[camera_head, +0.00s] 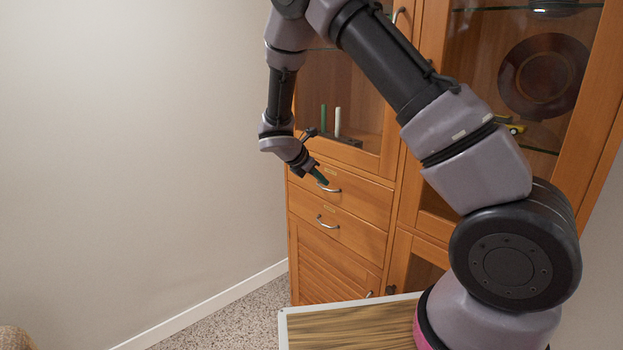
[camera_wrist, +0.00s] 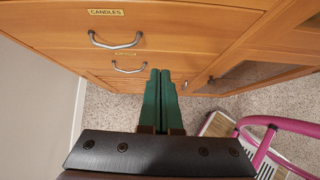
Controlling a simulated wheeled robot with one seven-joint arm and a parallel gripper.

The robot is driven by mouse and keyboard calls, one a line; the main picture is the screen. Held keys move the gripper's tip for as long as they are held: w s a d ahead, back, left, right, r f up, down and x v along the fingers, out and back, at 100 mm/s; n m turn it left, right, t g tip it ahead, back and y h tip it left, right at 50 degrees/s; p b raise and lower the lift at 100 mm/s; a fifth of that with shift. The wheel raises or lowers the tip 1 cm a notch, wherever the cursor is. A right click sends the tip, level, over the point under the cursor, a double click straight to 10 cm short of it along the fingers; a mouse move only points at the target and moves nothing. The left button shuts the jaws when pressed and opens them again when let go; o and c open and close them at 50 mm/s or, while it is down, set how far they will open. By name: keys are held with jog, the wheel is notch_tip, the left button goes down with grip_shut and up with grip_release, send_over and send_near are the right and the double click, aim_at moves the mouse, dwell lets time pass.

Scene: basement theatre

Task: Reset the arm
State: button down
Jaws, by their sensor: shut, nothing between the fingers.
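My gripper (camera_head: 321,178) hangs in front of the upper drawer of a wooden cabinet (camera_head: 393,227) in the head view. Its green fingers are together and empty. In the wrist view my gripper (camera_wrist: 159,73) points down along the drawer fronts, and its two fingers lie side by side. My arm is bent, reaching up from its base at the lower right and then down to the cabinet. Whether the fingertips touch the drawer front or its handle cannot be told from the head view.
The upper drawer (camera_wrist: 160,22), labelled CANDLES, and the drawers below look shut. Glass doors above show a green and a white candle (camera_head: 337,122), a dark plate (camera_head: 543,76) and a small yellow toy (camera_head: 511,126). A bare wall (camera_head: 130,150) stands at left, with speckled floor (camera_head: 235,317) below.

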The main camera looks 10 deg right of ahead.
jog(key=s+d+r+m+g+y, duration=0.1)
jog(key=s+d+r+m+y, duration=0.1)
jog(key=s+d+r+m, duration=0.25)
jog(key=s+d+r+m+y, duration=0.1)
jog(key=s+d+r+m, duration=0.1)
jog(key=s+r+m, duration=0.45)
jog(key=s+d+r+m+g+y, duration=0.1)
jog(key=d+r+m+y, duration=0.2)
jog(key=r, duration=0.5)
jog(key=s+r+m+t+y, duration=0.1)
jog(key=s+r+m+t, duration=0.1)
jog(key=s+r+m, duration=0.3)
jog(key=s+r+m+t+y, duration=0.2)
jog(key=s+r+m, duration=0.4)
jog(key=s+m, duration=0.3)
jog(key=shift+s+d, duration=0.3)
jog(key=shift+s, duration=1.95)
